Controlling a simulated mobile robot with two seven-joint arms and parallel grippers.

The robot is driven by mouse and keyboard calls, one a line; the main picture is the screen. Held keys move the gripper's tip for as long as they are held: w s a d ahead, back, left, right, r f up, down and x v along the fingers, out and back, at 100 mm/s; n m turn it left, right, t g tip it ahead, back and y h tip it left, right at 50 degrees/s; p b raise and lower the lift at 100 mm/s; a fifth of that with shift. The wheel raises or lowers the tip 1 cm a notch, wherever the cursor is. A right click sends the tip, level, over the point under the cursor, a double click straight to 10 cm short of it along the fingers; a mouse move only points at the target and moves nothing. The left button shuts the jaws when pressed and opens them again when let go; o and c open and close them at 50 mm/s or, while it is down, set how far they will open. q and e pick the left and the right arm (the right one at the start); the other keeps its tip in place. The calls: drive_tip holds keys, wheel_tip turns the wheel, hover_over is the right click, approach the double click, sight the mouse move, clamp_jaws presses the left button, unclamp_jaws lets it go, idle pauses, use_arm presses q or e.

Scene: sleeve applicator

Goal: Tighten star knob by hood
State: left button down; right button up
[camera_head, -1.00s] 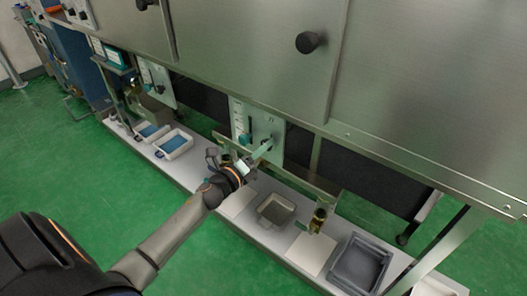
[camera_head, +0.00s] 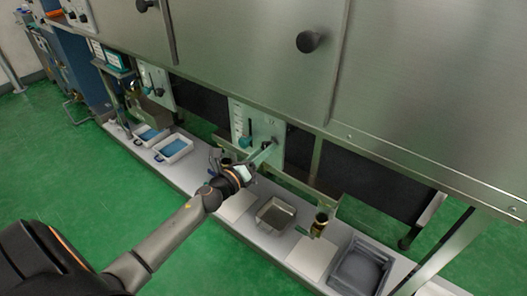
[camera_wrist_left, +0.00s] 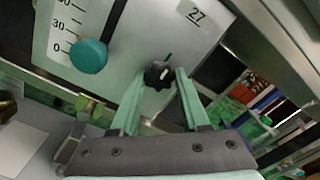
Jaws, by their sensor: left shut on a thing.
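The black star knob (camera_wrist_left: 158,75) sits on a pale panel (camera_wrist_left: 120,45) under the steel hood, beside a "27" label and a scale with a round teal knob (camera_wrist_left: 88,57). In the wrist view my left gripper (camera_wrist_left: 156,80) has its two pale green fingers on either side of the star knob, shut on it. In the head view the left gripper (camera_head: 268,150) reaches the lower right of the panel (camera_head: 266,119), and its fingers partly hide the knob. The teal knob (camera_head: 245,141) is to its left. My right gripper is not in view.
The steel hood (camera_head: 245,55) overhangs the panel. Below is a long pale bench (camera_head: 205,187) with blue-filled trays (camera_head: 174,148), a metal tray (camera_head: 276,213), a brass-coloured cup (camera_head: 320,219) and a dark grey tray (camera_head: 360,270). Green floor (camera_head: 60,180) is open in front.

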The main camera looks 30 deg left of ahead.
use_arm(q)
drive_tip(key=c, duration=0.7)
unclamp_jaws()
drive_tip(key=o, duration=0.3)
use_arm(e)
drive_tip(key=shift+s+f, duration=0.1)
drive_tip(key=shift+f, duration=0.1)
use_arm(q)
drive_tip(key=s+a, duration=0.1)
drive_tip(key=s, duration=1.1)
drive_tip(key=shift+s, duration=0.25)
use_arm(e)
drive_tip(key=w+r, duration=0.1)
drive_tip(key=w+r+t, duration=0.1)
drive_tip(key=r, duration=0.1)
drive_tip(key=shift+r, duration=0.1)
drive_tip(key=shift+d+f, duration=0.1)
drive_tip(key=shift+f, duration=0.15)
